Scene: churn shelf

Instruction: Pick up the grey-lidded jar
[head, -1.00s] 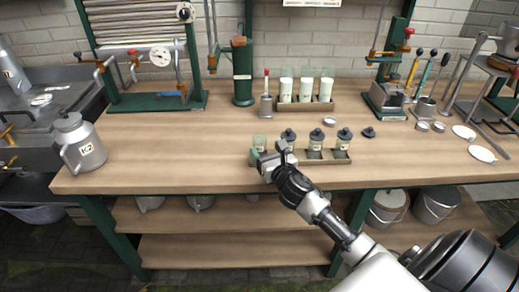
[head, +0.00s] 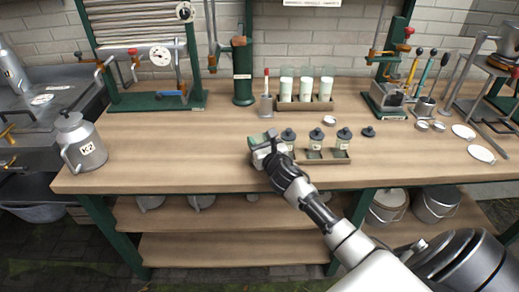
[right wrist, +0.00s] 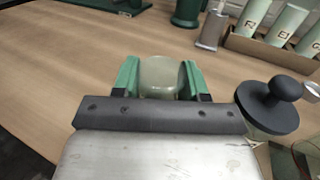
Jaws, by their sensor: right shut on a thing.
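My right gripper (head: 259,141) is shut on a pale, translucent jar (right wrist: 162,78) at the left end of the jar row. In the right wrist view its green fingers stand on both sides of this jar, and no grey lid shows on it. I cannot tell whether it is clear of its rack. A dark-grey-lidded jar (head: 288,137) stands just right of the gripper; its knobbed lid (right wrist: 268,106) also shows in the right wrist view. Two more grey-lidded jars, a middle one (head: 316,139) and a right one (head: 343,139), stand in the rack (head: 325,157). My left gripper is out of view.
A loose dark lid (head: 368,132) lies right of the rack. Behind stand a tray of pale-filled glasses (head: 306,104), a red-handled tool (head: 266,101) and a green cylinder (head: 242,75). A metal can (head: 80,145) stands at left. The bench (head: 180,150) between is clear.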

